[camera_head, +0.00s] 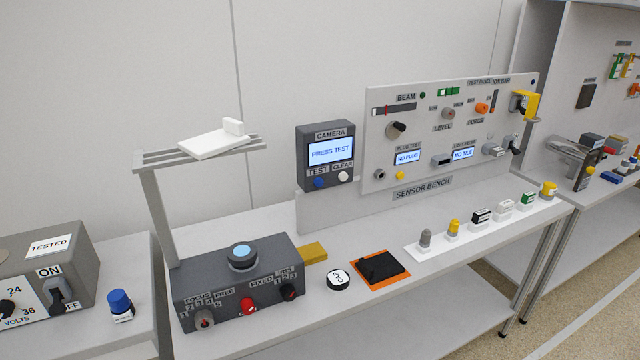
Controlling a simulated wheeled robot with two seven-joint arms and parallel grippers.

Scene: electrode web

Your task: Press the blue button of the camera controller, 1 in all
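The camera controller (325,128) is a dark box labelled CAMERA, mounted upright at the left end of the sensor bench's back panel. Its lit screen (330,151) reads PRESS TEST. Below the screen, the blue button (319,182) sits under the label TEST. A white button (343,176) sits beside it to the right, under CLEAR. Nothing covers either button. Neither of my grippers shows in the head view.
A grey box (215,290) with knobs and a pale blue round top stands front left, beside a post bearing a slatted shelf (165,158).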

